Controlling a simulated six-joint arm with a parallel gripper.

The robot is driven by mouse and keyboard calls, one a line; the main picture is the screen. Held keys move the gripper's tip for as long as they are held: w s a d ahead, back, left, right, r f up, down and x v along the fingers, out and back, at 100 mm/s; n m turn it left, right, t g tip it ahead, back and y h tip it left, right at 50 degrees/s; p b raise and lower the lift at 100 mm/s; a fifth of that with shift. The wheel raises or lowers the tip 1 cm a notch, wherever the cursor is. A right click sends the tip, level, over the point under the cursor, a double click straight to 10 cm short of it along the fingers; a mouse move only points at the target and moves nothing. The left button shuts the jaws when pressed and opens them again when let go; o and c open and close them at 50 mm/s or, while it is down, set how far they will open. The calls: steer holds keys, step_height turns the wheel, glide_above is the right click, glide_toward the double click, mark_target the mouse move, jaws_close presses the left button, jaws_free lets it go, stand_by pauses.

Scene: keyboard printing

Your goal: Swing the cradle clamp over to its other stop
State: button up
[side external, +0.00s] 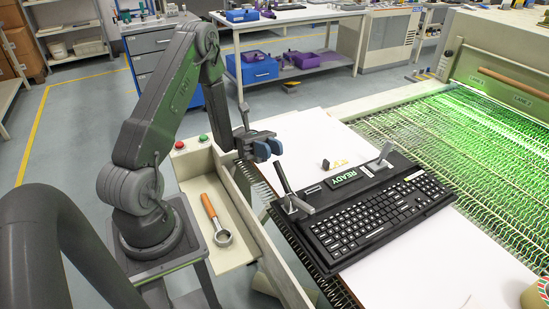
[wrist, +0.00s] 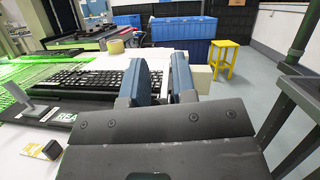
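A black keyboard (side external: 380,213) lies in a dark cradle (side external: 333,262) with a green READY display (side external: 343,178). It also shows in the wrist view (wrist: 95,78). A grey clamp lever (side external: 284,178) rises at the cradle's left end, leaning up and left, with a grey bracket (side external: 298,205) at its foot. A second grey lever (side external: 384,153) stands at the far right end, leaning up and right. My gripper (side external: 268,149) has blue fingers. It is above and behind the left lever, apart from it. In the wrist view the fingers (wrist: 164,83) are apart with nothing between them.
A small yellow-and-black piece (side external: 339,163) lies behind the cradle on the white tabletop (side external: 440,262). A green-lit mesh conveyor (side external: 470,125) is to the right. A tray (side external: 232,235) with a wooden-handled tool (side external: 214,217) and red and green buttons (side external: 190,142) are beside my arm.

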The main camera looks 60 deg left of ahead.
steer(key=s+d+r+m+g+y, duration=0.1)
steer(key=d+m+g+y, duration=0.1)
steer(key=s+d+r+m+g+y, duration=0.1)
steer(key=d+r+m+g+y, duration=0.1)
steer(key=d+m+y, duration=0.1)
steer(key=s+d+r+m+g+y, duration=0.1)
steer(key=d+r+m+g+y, duration=0.1)
steer(key=m+g, duration=0.1)
steer(key=shift+s+d+r, duration=0.25)
steer(key=shift+s+d, duration=0.05)
steer(key=shift+d, duration=0.1)
jaws_close()
steer(key=s+d+r+m+t+y, duration=0.3)
steer(key=s+r+m+t+y, duration=0.35)
steer(key=m+y, duration=0.75)
steer(key=y, duration=0.8)
glide_toward(280, 171)
steer(key=x, duration=0.7)
steer(key=shift+a+f, duration=0.15)
steer(key=shift+f, duration=0.1)
